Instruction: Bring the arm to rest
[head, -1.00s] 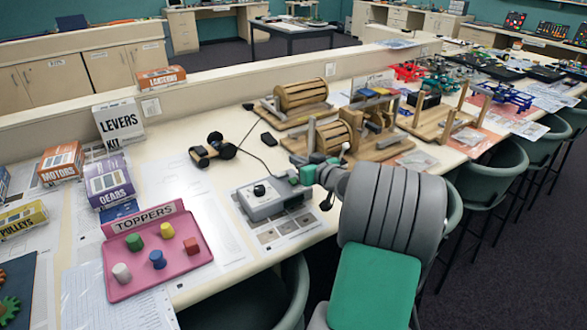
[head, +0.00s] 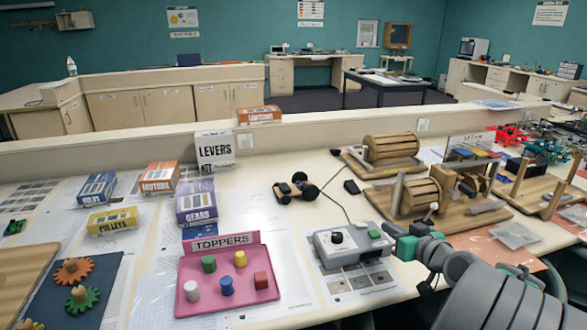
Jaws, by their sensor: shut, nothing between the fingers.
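My arm comes in from the lower right of the head view, with grey links and a teal band near its end. My gripper (head: 390,231) points left and away from me, in front of the right end of a grey control box (head: 350,249) with a black knob. The fingers look small and partly hidden by the wrist; they are shut, and I see nothing held. I cannot tell whether the gripper touches the box or hangs above it.
The pink TOPPERS tray (head: 211,300) with several coloured pegs lies left of the box. A wheeled black item (head: 296,189) and wooden drum machines (head: 392,148) stand behind. Kit boxes, including LEVERS (head: 215,151), are at left.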

